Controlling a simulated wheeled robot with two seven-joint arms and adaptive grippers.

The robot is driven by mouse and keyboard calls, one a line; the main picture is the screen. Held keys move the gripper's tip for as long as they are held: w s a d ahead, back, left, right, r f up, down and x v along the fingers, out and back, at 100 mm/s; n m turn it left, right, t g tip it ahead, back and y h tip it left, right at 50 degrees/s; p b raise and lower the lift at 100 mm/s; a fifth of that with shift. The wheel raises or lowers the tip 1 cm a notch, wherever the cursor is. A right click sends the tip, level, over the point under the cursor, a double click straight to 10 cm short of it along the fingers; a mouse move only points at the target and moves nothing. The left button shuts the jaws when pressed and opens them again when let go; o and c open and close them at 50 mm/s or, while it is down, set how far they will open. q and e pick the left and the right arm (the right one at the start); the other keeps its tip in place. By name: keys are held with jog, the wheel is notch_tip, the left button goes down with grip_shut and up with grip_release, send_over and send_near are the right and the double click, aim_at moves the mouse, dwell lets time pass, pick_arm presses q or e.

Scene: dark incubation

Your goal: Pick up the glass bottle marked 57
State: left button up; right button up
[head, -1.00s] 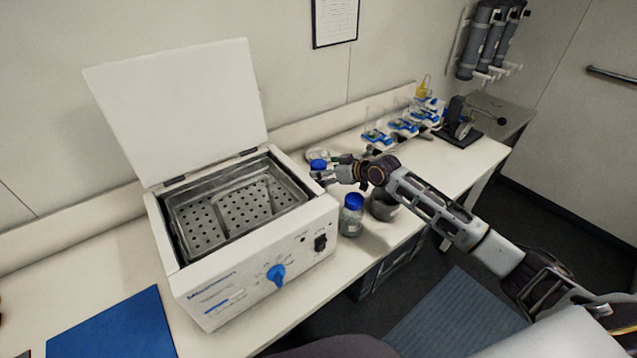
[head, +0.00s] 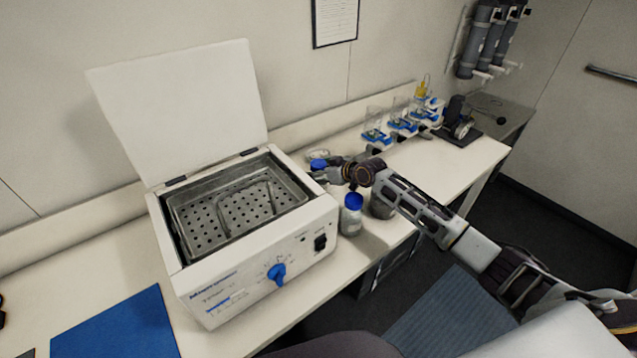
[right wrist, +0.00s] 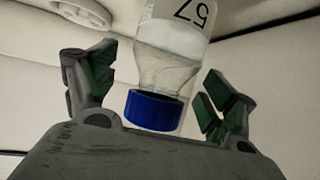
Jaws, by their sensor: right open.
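The glass bottle marked 57 (right wrist: 170,62) shows in the right wrist view, upside down in the picture, with a blue cap (right wrist: 152,110). Its blue cap also shows in the head view (head: 318,164), behind my right gripper; most of its body is hidden there. My right gripper (right wrist: 158,92) is open, with one finger on each side of the bottle's cap and neck. Gaps show between the fingers and the glass. In the head view my right gripper (head: 326,172) is just right of the open bath. My left gripper is not in view.
A second blue-capped bottle (head: 351,215) stands in front of my right gripper, with a dark pot (head: 382,207) beside it. The white water bath (head: 262,270) with its lid (head: 180,110) raised is to the left. Blue-and-white stands (head: 402,124) line the back.

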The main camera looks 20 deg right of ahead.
jog(key=shift+r, duration=0.1)
jog(key=c, duration=1.4)
jog(key=shift+r+b, duration=0.7)
jog(key=shift+r, duration=4.3)
